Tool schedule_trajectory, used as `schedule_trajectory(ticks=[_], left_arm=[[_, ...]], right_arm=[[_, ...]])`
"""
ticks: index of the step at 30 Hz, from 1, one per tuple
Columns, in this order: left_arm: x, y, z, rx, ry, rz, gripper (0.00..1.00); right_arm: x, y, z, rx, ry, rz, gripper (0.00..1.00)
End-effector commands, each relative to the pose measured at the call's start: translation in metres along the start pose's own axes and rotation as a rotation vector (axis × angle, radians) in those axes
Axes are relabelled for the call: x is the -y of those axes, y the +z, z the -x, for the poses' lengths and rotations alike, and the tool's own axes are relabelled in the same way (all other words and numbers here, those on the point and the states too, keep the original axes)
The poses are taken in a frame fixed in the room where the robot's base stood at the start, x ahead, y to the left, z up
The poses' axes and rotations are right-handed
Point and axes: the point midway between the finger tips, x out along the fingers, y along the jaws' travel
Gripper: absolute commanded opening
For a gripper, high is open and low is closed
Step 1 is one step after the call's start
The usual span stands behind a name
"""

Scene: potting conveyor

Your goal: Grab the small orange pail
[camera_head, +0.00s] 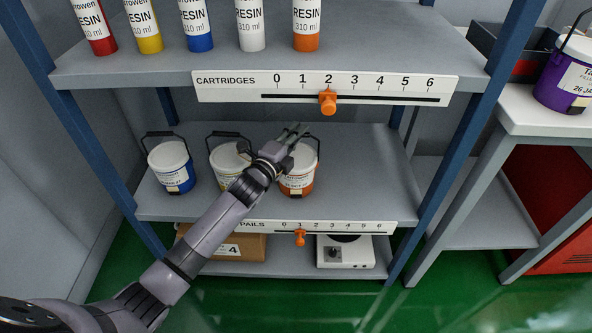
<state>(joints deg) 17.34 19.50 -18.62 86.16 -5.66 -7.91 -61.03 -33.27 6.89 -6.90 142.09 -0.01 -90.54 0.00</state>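The small orange pail (304,181) stands upright on the middle shelf, at the right end of a row of pails. It has a white upper part, a label and a dark handle. My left gripper (296,130) reaches over it from the lower left, with its fingers above and behind the pail's rim near the handle. The wrist hides part of the pail's left side and top. I cannot tell whether the fingers touch the handle or how far apart they are. My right gripper is out of view.
A yellow pail (226,160) and a blue pail (172,167) stand to the left on the same shelf. Resin cartridges (250,27) line the shelf above, with a slider scale (326,88) on its edge. The middle shelf is clear to the right of the orange pail.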

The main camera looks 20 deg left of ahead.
Motion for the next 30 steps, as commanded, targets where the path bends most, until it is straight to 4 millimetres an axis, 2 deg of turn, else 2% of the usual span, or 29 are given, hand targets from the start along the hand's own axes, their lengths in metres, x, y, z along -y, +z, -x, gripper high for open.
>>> schedule_trajectory(ticks=[7,29,30], left_arm=[[-0.0002,0.0002,0.0002,0.000,0.000,0.000,0.00],[-0.0010,0.0002,0.0003,0.001,0.002,-0.002,0.00],[0.0042,0.0001,-0.0004,-0.001,-0.008,-0.003,0.00]], right_arm=[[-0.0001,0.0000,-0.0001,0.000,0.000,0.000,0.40],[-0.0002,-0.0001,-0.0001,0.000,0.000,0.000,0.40],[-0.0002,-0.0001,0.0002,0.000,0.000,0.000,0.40]])
